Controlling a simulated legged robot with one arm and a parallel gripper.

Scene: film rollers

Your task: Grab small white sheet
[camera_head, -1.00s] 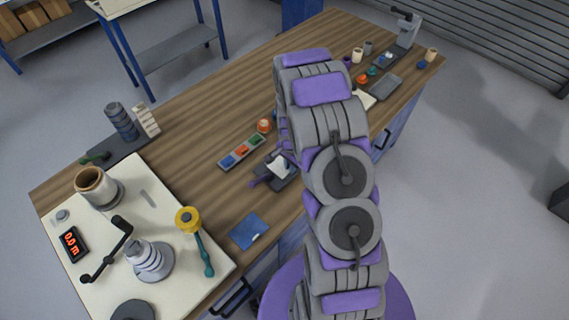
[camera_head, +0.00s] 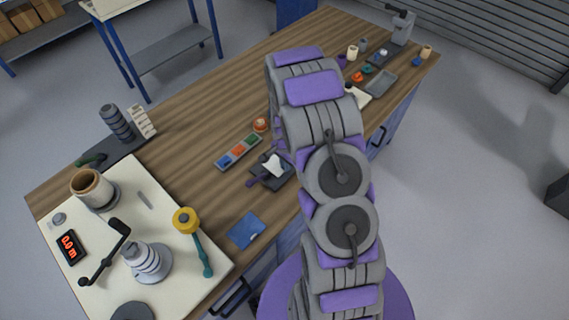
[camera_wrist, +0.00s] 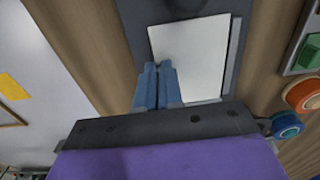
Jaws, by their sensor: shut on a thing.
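The small white sheet (camera_head: 274,166) shows above a dark tray (camera_head: 263,182) near the bench's front edge. In the wrist view the white sheet (camera_wrist: 190,58) lies across the dark tray (camera_wrist: 141,32), tilted a little. My gripper (camera_wrist: 158,68) has its two blue fingers close together at the sheet's left edge, shut on it. The fingertips cover a small part of that edge. In the head view my arm hides most of the gripper, and I cannot tell how far the sheet is off the tray.
A tray of coloured blocks (camera_head: 238,152) and an orange roll (camera_head: 261,125) stand just behind. A blue sheet (camera_head: 246,231) lies at the front edge. A cream board (camera_head: 150,200) with a crank and rollers fills the left end. The middle of the wooden bench (camera_head: 200,125) is clear.

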